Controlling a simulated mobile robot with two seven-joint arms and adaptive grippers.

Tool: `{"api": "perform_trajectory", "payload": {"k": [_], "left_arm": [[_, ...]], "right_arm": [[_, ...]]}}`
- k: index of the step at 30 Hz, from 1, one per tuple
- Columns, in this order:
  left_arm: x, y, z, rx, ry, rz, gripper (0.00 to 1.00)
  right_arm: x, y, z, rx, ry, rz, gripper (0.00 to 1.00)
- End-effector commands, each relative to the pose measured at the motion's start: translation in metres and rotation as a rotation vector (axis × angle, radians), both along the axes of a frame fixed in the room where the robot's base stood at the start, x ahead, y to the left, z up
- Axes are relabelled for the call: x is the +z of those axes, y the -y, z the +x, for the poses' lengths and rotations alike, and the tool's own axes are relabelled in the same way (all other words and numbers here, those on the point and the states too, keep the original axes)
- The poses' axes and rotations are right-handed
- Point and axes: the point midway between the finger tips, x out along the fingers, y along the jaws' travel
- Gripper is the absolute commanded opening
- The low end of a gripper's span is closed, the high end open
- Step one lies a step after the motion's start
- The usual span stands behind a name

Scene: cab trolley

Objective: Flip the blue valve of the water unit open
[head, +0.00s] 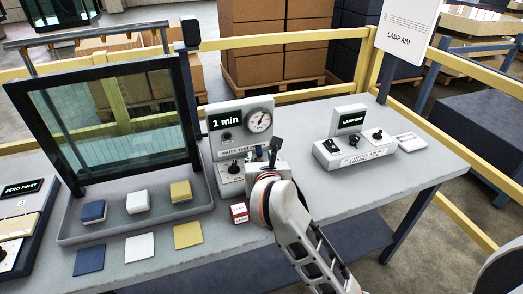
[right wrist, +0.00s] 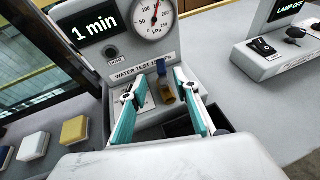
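The water unit (head: 226,143) stands on the table in the head view, with a "1 min" display and a round gauge. It also shows in the right wrist view (right wrist: 117,54). There its valve has an upright blue handle (right wrist: 161,67) above a brass-coloured body (right wrist: 167,93). My right gripper (right wrist: 157,95) is open, its teal fingers on either side of the valve with visible gaps. In the head view my right gripper (head: 264,168) is at the unit's right front and hides most of the valve area. My left gripper is not in view.
A lamp unit (head: 355,150) stands to the right. A framed glass pane (head: 110,125) stands at the left behind a tray (head: 150,226) with blue, white and yellow blocks. A small red-and-white box (head: 239,212) is close to my gripper. The table's right front (head: 385,190) is clear.

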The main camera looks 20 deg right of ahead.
Motion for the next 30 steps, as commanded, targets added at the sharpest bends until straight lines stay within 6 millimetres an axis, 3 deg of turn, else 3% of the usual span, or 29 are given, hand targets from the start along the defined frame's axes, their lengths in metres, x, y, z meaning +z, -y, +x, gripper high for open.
{"api": "perform_trajectory", "payload": {"k": [12,24,28,30], "left_arm": [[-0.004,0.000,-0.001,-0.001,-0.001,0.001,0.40],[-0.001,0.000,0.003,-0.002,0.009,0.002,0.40],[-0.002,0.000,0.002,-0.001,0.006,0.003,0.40],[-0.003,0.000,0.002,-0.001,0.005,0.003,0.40]], "right_arm": [[-0.024,0.012,0.053,-0.002,0.000,-0.005,0.31],[-0.026,0.014,0.061,-0.001,0.001,-0.005,0.31],[-0.026,0.014,0.061,-0.002,0.001,-0.006,0.00],[-0.026,0.014,0.061,-0.002,0.001,-0.006,0.00]]}}
